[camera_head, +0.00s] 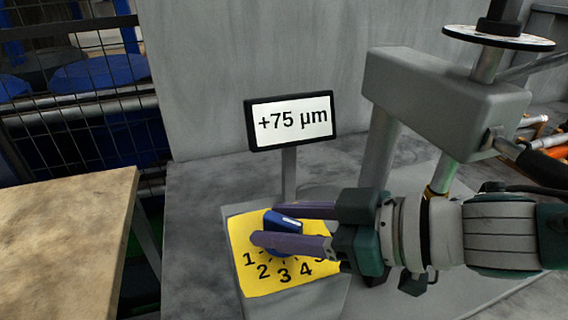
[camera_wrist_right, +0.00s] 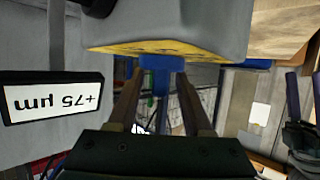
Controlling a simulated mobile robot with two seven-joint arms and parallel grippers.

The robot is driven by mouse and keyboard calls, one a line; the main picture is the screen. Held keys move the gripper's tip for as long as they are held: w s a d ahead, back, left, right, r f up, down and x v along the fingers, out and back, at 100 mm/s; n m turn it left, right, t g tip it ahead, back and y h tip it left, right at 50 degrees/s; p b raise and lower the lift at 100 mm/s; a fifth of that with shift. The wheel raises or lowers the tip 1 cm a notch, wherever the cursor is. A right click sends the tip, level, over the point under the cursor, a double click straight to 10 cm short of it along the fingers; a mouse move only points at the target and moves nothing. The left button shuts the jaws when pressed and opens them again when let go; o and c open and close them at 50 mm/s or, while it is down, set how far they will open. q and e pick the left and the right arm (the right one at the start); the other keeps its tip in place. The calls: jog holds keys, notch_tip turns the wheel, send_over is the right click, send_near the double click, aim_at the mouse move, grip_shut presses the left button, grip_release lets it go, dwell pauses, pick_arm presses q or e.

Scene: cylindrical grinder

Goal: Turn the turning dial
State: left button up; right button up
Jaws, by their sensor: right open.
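The turning dial (camera_head: 284,222) is a blue knob with a white mark, on a yellow plate (camera_head: 242,228) with black numbers. My right gripper (camera_head: 264,224) reaches in from the right, open, with one finger on each side of the dial. In the right wrist view the dial (camera_wrist_right: 161,63) sits between the two fingertips; I cannot tell whether they touch it. The lower finger hides part of the dial in the head view. What looks like my left gripper (camera_wrist_right: 304,92) shows at the right edge of the wrist view, its fingers apart.
A display (camera_head: 291,120) reading +75 µm stands on a post behind the dial. A grey machine part (camera_head: 440,90) with a disc on top stands at the right, close to my right arm. A tabletop (camera_head: 65,235) is at the left, beside a wire fence (camera_head: 100,90).

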jog(key=shift+r, duration=0.15)
jog(key=p+v, duration=0.1)
jog(key=v, duration=0.9)
jog(key=shift+p, duration=0.35)
